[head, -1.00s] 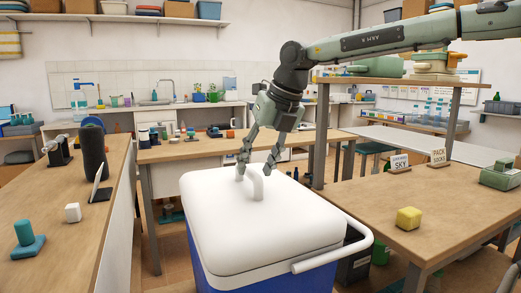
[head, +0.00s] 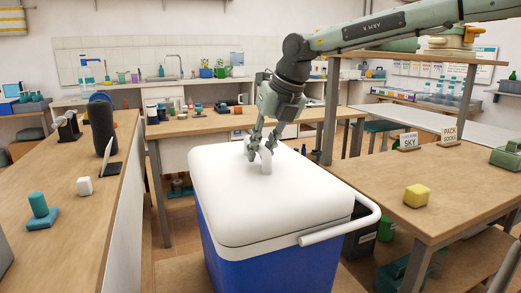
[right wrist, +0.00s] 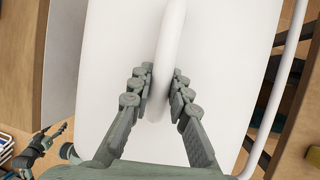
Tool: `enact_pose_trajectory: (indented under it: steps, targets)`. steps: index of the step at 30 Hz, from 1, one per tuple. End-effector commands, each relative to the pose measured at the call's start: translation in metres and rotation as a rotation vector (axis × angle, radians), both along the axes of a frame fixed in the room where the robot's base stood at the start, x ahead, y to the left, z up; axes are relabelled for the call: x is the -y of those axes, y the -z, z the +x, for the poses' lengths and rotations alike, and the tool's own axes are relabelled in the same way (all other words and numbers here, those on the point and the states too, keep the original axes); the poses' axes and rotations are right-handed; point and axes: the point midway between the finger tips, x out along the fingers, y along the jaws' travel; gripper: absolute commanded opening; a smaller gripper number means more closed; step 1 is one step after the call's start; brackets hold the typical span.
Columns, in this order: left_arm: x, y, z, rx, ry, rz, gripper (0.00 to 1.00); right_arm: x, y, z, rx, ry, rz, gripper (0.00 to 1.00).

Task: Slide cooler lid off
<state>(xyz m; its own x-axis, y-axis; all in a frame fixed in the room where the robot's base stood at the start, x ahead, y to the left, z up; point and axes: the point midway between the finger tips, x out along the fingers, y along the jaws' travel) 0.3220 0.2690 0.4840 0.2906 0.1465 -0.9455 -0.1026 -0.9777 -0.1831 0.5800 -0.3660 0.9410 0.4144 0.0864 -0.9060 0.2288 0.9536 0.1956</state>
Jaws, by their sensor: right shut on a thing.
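The cooler has a blue body (head: 270,265) and a white lid (head: 225,205), and stands in the middle of the head view. The lid sits level on top of the body. A white arched handle (head: 266,162) rises from the lid's top. My right gripper (head: 260,147) reaches down from above and is shut on this handle. In the right wrist view, its fingers (right wrist: 163,85) lie on both sides of the handle (right wrist: 171,40). My left gripper is outside the head view; a gripper (right wrist: 52,138) at the wrist view's lower left looks like it, its jaws unclear.
A white carrying bar (head: 345,228) sticks out at the cooler's front right. A wooden table (head: 450,195) with a yellow block (head: 417,196) stands to the right, and a long counter (head: 65,230) to the left. Another table (head: 215,125) stands behind the cooler.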

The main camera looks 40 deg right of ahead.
Motion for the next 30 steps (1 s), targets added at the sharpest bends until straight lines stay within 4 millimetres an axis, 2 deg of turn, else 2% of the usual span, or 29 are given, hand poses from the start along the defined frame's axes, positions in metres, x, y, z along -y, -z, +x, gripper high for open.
enact_pose_trajectory:
  steps: [11,30]
  targets:
    - [-0.003,-0.004,0.003,0.008,0.006,0.008,0.58,0.000,-0.004,0.001,0.004,0.000,0.000,0.00]
    - [-0.002,-0.021,0.001,0.001,0.003,0.005,0.58,0.000,-0.040,0.001,0.004,0.000,0.001,0.00]
